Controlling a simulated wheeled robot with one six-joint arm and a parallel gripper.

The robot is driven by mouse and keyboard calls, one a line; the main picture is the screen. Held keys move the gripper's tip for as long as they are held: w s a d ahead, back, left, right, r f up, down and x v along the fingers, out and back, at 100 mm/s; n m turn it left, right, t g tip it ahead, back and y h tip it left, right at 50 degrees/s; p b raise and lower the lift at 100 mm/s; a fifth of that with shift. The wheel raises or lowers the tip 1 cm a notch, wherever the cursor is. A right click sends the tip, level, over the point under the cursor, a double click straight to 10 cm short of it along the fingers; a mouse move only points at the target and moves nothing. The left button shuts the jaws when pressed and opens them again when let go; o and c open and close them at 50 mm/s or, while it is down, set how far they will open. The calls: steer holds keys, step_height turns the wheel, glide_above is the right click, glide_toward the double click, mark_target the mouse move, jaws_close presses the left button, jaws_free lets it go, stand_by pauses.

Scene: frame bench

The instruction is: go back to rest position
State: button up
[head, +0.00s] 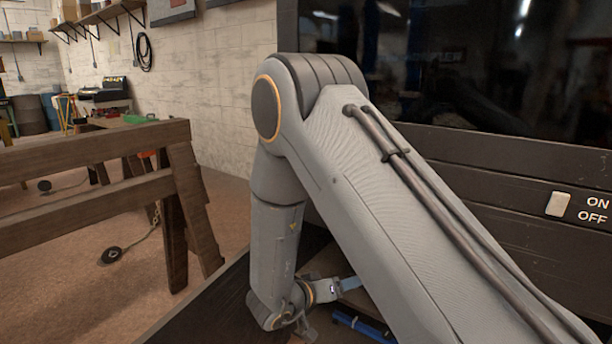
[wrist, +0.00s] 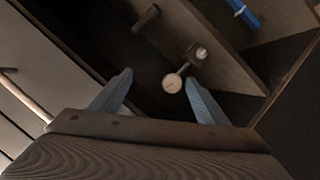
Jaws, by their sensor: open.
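My arm fills the middle of the head view, bent at the elbow, with its forearm hanging down toward the dark bench top. My gripper (wrist: 158,82) shows in the wrist view with its two blue-grey fingers spread apart and nothing between them. In the head view the gripper end is small and low, partly hidden by my own arm links. Beyond the fingers in the wrist view is a small metal piece with two round ends (wrist: 172,82), apart from both fingers.
A blue tool (head: 362,327) lies below my arm; a blue item also shows in the wrist view (wrist: 243,13). A dark panel with an ON/OFF switch (head: 558,204) stands at the right.

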steer(key=w+a+r+n+y, duration=0.1)
steer(key=w+a+r+y, duration=0.2)
steer(key=a+r+y, duration=0.3)
steer(key=s+a+r+n+g+y, duration=0.1)
steer(key=s+a+r+g+y, duration=0.1)
steer(key=s+a+r+y, duration=0.25)
steer(key=s+d+r+n+g, duration=0.1)
steer(key=s+d+r+g, duration=0.1)
steer(key=s+d, duration=0.5)
steer(key=s+d+r+g, duration=0.2)
steer(key=s+g, duration=0.1)
steer(key=s, duration=0.9)
steer(key=s+d+r+n+g, duration=0.1)
steer(key=s+d+r+g, duration=0.1)
steer(key=s+d, duration=0.5)
steer(key=s+d+r+m+p, duration=0.2)
steer(key=r+p, duration=0.4)
steer(key=p, duration=0.7)
steer(key=shift+d+r, duration=0.2)
steer(key=shift+d, duration=0.7)
steer(key=shift+h, duration=0.25)
